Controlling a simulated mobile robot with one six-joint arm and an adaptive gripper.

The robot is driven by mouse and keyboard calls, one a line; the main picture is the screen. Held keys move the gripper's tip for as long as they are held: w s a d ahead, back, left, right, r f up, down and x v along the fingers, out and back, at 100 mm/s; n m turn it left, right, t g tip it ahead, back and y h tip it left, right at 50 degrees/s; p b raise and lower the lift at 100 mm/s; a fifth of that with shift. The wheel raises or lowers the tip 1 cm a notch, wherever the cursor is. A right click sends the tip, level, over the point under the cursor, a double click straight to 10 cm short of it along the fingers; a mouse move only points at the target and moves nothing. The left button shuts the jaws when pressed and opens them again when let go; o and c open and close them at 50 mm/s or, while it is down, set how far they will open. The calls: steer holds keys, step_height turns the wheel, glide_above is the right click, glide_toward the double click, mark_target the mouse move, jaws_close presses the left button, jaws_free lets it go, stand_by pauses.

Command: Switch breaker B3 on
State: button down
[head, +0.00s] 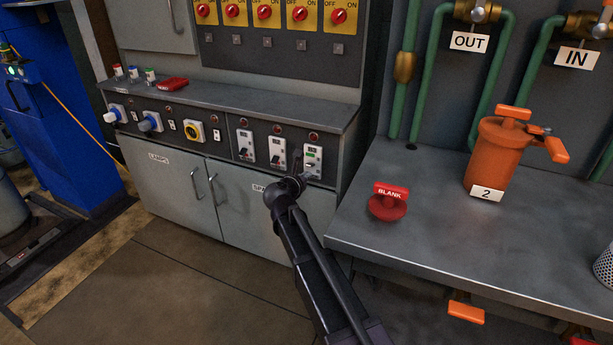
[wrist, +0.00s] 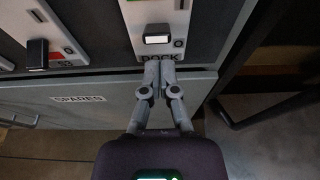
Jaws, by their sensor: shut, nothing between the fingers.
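Three white breakers sit side by side on the dark panel. The label there is partly covered.
The middle breaker (head: 277,152) and left breaker (head: 245,146) are close on the left. Cabinet doors (head: 240,205) lie below. The metal bench (head: 440,215) with a red BLANK piece (head: 388,205) and an orange canister (head: 495,155) stands right of my arm.

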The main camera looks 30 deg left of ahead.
steer(key=a+r+p+v, duration=0.1)
steer(key=p+v, duration=0.3)
steer(key=v, duration=0.5)
steer(key=shift+d+r+p, duration=0.35)
steer(key=shift+d, duration=0.1)
stand_by(0.3)
stand_by(0.7)
